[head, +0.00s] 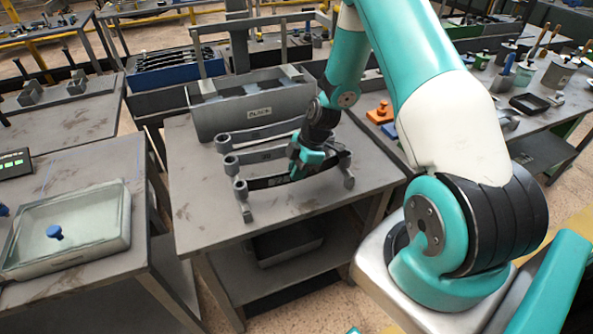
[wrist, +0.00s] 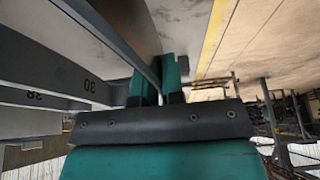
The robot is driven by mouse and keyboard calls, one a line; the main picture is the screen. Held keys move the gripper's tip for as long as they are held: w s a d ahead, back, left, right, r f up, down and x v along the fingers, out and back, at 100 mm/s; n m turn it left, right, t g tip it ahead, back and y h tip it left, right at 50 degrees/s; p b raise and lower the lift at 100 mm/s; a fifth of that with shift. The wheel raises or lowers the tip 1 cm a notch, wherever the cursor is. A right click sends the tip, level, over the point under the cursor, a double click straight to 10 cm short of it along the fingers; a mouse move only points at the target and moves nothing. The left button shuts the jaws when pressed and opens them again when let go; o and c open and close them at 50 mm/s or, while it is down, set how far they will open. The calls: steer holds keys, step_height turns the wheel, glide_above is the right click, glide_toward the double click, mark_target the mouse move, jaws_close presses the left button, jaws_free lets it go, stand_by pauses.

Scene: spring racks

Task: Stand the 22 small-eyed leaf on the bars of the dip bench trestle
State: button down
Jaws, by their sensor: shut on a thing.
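A dark, curved leaf (head: 267,183) is at the front of a row of leaves on the near table. My gripper (head: 306,166) is shut on it near its middle; its number is not readable. In the wrist view the teal fingers (wrist: 160,85) close on the edge of this leaf (wrist: 118,40). Two grey leaves marked 30 (wrist: 60,75) and 28 (wrist: 40,98) lie beside it. I cannot tell whether the held leaf touches the bars.
A grey tank labelled BLACK (head: 250,115) stands right behind the leaves. A tray with a blue knob (head: 118,222) is on the left table. An orange block (head: 380,112) sits on the right bench. The front of the near table (head: 290,208) is clear.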

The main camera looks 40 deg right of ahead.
steer(key=shift+f+b, duration=0.4)
steer(key=shift+f, duration=0.05)
steer(key=c, duration=0.7)
jaws_free()
steer(key=shift+r+p, duration=2.25)
steer(key=shift+r, duration=1.3)
